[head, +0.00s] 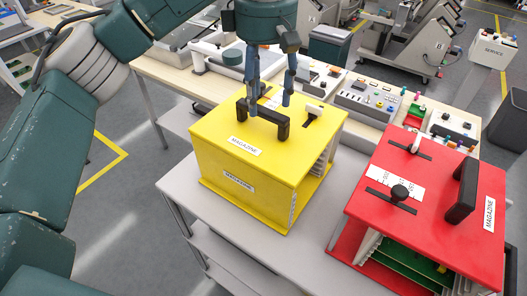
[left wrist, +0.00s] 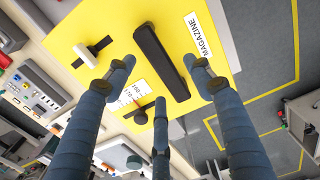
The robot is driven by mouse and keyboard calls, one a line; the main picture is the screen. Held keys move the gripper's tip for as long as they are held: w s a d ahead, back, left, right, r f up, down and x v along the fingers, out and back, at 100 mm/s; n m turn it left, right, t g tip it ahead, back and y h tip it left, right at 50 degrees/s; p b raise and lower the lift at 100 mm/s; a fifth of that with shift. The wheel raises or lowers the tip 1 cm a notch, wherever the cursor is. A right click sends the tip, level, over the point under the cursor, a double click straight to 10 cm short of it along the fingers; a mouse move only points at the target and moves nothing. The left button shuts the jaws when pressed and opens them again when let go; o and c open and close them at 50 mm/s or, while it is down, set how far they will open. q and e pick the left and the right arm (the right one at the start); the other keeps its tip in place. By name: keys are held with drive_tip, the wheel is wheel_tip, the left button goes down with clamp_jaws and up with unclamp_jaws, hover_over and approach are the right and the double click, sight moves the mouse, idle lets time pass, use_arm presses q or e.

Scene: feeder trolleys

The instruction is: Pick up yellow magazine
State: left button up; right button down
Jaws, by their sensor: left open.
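The yellow magazine (head: 222,165) stands upright on a grey trolley in the middle of the head view. A black bar handle (head: 265,120) is on its top, with white labels on the top and front. My left gripper (head: 268,100) points down at the handle from above. Its fingers are open and spread around the handle, and the gap to it is hard to judge. In the left wrist view the magazine's top (left wrist: 210,85) fills the upper middle, and the handle (left wrist: 162,62) lies between the open fingers (left wrist: 160,85). My right gripper is not in view.
A red magazine (head: 430,205) with a black handle stands on the trolley (head: 270,250) to the right, a narrow gap from the yellow one. Behind is a workbench (head: 150,70) with control boxes (head: 370,100). Open floor lies to the left.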

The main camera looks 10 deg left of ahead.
sight(263, 107)
use_arm(q)
drive_tip(key=shift+a+f+p, duration=0.1)
drive_tip(key=shift+f+p, duration=0.2)
drive_tip(key=shift+f, duration=0.05)
wheel_tip(263, 107, down, 4)
drive_tip(key=shift+a+r+p, duration=0.1)
drive_tip(key=shift+r+p, duration=0.1)
drive_tip(key=shift+p, duration=0.7)
drive_tip(key=shift+w+f, duration=0.1)
drive_tip(key=shift+f, duration=0.35)
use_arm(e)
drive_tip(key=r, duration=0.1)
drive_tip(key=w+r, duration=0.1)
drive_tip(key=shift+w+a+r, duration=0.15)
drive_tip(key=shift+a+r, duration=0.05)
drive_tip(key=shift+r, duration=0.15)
use_arm(q)
drive_tip(key=shift+c, duration=0.3)
drive_tip(key=c, duration=1.3)
drive_tip(key=shift+r, duration=0.25)
drive_tip(key=shift+w, duration=0.15)
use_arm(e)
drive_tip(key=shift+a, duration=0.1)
